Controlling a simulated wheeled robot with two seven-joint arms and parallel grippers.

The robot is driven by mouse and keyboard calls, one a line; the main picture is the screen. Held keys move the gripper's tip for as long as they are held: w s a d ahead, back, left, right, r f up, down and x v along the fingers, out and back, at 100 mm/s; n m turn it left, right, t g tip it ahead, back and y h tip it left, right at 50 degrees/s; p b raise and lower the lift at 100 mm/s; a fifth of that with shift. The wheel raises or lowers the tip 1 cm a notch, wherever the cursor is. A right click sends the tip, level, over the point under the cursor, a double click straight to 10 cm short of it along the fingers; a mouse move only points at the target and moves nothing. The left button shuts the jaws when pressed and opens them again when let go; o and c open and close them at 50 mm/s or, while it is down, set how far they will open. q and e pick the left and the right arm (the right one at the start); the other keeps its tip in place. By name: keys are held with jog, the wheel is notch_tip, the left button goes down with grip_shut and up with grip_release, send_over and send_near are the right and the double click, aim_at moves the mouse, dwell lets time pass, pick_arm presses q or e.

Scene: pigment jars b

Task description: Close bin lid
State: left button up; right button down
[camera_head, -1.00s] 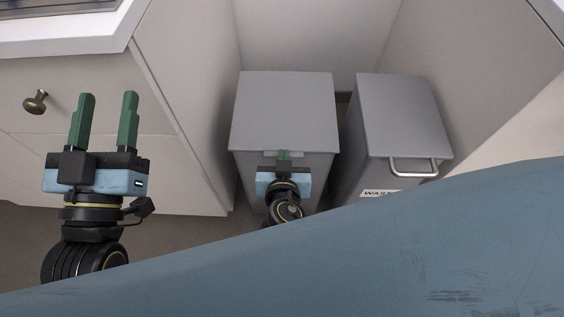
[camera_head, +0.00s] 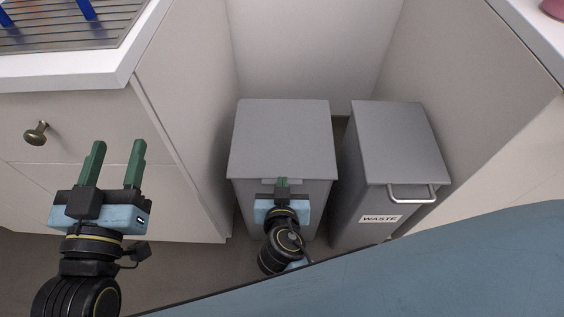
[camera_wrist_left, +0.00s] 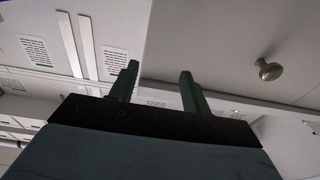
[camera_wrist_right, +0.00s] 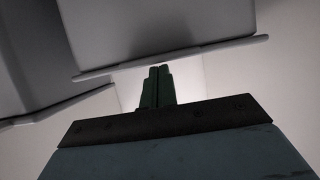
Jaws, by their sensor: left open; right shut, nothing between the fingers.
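The left grey bin's lid (camera_head: 282,138) is a flat grey panel that looks down over the bin body; I cannot tell whether a small gap remains. The right grey bin (camera_head: 367,228) has a "WASTE" label, a front bar handle (camera_head: 411,193) and a lid (camera_head: 398,140) that also looks down. My right gripper (camera_head: 283,181) is shut and empty at the left lid's front edge. In the right wrist view its fingers (camera_wrist_right: 157,72) overlap the lid's rim (camera_wrist_right: 205,54); contact is unclear. My left gripper (camera_head: 118,162) is open and empty, in front of the cabinet, away from the bins.
A white cabinet with a brass knob (camera_head: 36,133) stands left of the bins, under a counter (camera_head: 75,75) with a metal rack. Another panel and counter close off the right side. The bins stand close together, with a narrow gap between them.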

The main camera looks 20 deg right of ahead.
pick_arm(q)
jog(key=s+a+f+g+y+p, duration=0.2)
jog(key=s+f+g, duration=0.2)
jog(key=f, duration=0.3)
jog(key=s+a+f+g+y+p, duration=0.1)
jog(key=s+a+f+g+p, duration=0.1)
jog(key=f+g, duration=0.5)
jog(key=shift+s+a+n+y, duration=0.4)
jog(key=shift+s+a, duration=0.15)
jog(key=shift+s, duration=0.45)
pick_arm(e)
notch_tip(320, 180, up, 10)
jog(key=shift+s+f, duration=0.15)
jog(key=shift+f, duration=0.1)
